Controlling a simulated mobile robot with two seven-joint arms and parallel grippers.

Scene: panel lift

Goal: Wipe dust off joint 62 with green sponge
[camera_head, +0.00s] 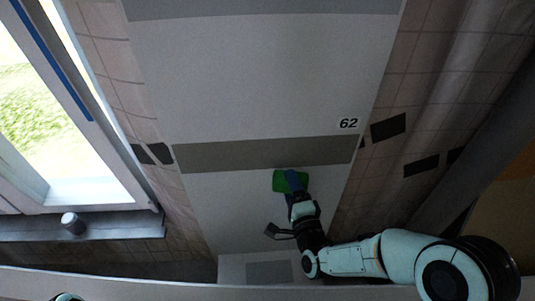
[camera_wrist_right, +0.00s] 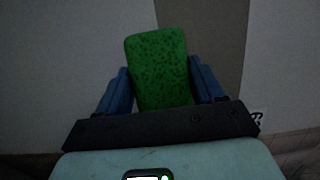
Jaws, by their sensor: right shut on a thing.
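Joint 62 shows as a darker grey band (camera_head: 260,153) across pale panels in the head view, with the label "62" (camera_head: 348,123) above its right end. The band also shows in the wrist view (camera_wrist_right: 208,30). My right gripper (camera_head: 291,180) is shut on the green sponge (camera_head: 279,182), just below the band's lower edge in the head view. In the wrist view the speckled sponge (camera_wrist_right: 160,70) sits between the blue fingers of the gripper (camera_wrist_right: 163,88) and overlaps the band's edge. I cannot tell whether the sponge touches the surface. My left gripper is not in view.
Pale panels (camera_head: 260,65) lie above and below the band. A window (camera_head: 70,120) with a sill stands at left, with a small grey cylinder (camera_head: 73,223) on it. Tiled walls (camera_head: 415,80) with dark tiles flank the panels. The space around the sponge looks clear.

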